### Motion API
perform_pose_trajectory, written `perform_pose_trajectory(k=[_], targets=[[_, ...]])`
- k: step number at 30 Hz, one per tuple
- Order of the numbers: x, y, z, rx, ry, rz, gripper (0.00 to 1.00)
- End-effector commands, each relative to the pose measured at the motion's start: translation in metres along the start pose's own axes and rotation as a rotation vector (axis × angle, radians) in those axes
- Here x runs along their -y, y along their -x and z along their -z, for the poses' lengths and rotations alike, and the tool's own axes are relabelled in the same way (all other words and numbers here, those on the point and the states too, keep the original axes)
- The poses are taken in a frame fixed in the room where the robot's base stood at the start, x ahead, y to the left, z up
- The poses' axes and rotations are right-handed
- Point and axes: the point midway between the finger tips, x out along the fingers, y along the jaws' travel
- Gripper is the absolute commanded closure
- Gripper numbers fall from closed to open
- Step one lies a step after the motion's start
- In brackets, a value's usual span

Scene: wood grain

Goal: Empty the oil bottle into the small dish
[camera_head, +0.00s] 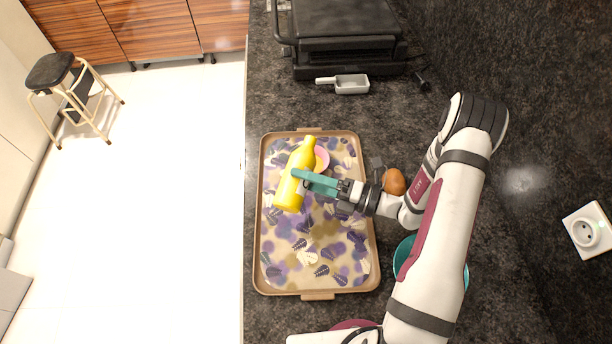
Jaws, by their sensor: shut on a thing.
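The yellow oil bottle (289,193) is held over the patterned tray (301,283), its long side showing and its neck pointing up and slightly right in the picture. My gripper (301,178), with teal fingers, is shut on the middle of the bottle from the right. A small pink dish (322,158) lies just right of the bottle's neck and shoulder, partly hidden by the bottle. Some yellow shows inside the dish; I cannot tell whether it is oil. The bottle's exact tilt and height above the tray cannot be told from this view.
A black grill (343,35) and a small white scoop-like container (351,84) are beyond the tray. A brown, roundish object (394,181) and a teal bowl (404,253) are near my arm on the right. The tray's lower part is clear.

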Motion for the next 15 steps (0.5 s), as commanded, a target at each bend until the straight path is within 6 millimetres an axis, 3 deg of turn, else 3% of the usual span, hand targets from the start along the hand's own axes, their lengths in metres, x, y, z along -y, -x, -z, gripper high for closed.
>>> perform_pose_trajectory(k=[11, 15], targets=[[0.0011, 0.0, 0.0006, 0.0, -0.023, 0.0, 1.0], [0.005, 0.0, 0.0021, 0.0, -0.119, 0.0, 1.0]])
